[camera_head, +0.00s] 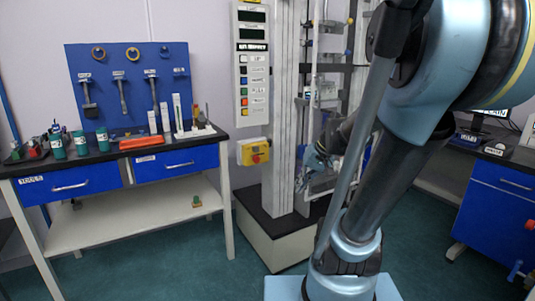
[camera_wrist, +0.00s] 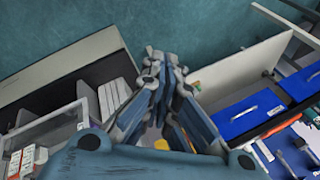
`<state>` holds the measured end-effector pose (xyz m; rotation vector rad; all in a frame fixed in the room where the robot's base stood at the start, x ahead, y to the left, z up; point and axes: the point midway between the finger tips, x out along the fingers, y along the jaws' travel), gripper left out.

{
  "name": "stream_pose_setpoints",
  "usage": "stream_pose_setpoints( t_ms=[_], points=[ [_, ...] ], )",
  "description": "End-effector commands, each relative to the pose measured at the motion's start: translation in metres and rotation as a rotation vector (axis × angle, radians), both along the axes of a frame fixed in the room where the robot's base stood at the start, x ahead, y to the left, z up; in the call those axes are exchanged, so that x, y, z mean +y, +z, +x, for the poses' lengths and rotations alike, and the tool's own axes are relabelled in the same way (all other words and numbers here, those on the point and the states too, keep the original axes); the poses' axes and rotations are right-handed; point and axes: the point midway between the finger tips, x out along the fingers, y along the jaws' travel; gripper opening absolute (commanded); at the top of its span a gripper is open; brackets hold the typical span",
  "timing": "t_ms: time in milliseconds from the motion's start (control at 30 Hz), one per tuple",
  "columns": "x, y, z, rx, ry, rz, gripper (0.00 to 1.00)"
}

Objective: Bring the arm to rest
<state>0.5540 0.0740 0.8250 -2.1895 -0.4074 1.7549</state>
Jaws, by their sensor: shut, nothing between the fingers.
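My arm is raised across the right half of the head view. My gripper (camera_head: 314,160) shows small beside the upright column of the rheometer, partly hidden by the arm. In the wrist view my gripper (camera_wrist: 163,62) has its blue fingers brought together, with nothing held between them. The rheometer frame (camera_head: 284,110) stands on a dark-topped base (camera_head: 262,210) behind the arm. In the wrist view the gripper points over the teal floor, with the base (camera_wrist: 62,68) to its left. I cannot tell whether the gripper touches the machine.
A tool bench (camera_head: 140,227) with blue drawers stands at the left, holding bottles and tools below a blue tool board (camera_head: 127,120). A button panel (camera_head: 252,75) and a yellow switch box (camera_head: 253,151) are near the machine. A blue cabinet (camera_head: 494,212) stands right. Floor (camera_head: 190,265) between bench and machine is clear.

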Motion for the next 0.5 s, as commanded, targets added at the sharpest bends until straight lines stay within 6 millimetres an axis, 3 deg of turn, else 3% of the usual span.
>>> stream_pose_setpoints(
  t_ms=[200,500],
  points=[
    [-0.020,-0.020,-0.049,0.016,0.000,-0.142,0.00],
    [-0.054,-0.049,-0.102,0.022,-0.001,-0.330,0.00]
  ],
)
